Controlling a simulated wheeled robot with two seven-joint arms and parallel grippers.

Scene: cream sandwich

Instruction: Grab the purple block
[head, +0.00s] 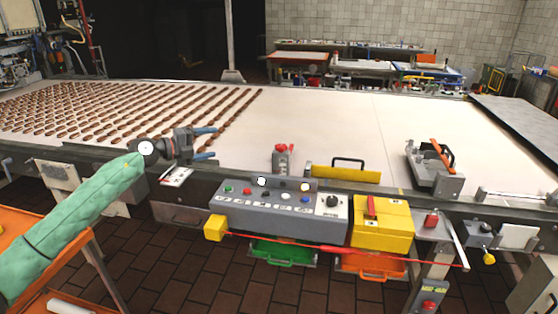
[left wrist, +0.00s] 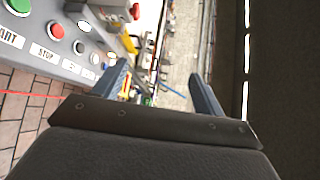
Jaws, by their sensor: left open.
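I cannot make out a purple block in either view. My left gripper (head: 211,143) is at the end of the green-sleeved arm, over the near edge of the conveyor (head: 310,125). Its two blue-grey fingers are spread apart, pointing right, with nothing between them. In the left wrist view the open fingers of the left gripper (left wrist: 158,75) also show, with an empty gap between them. My right gripper is in neither view.
A grey control panel (head: 270,207) with coloured buttons stands along the conveyor's near side. A yellow box (head: 383,228) is to its right. Rows of brown pieces (head: 110,110) cover the belt's left part. The belt's middle is clear. A metal device (head: 434,166) stands at right.

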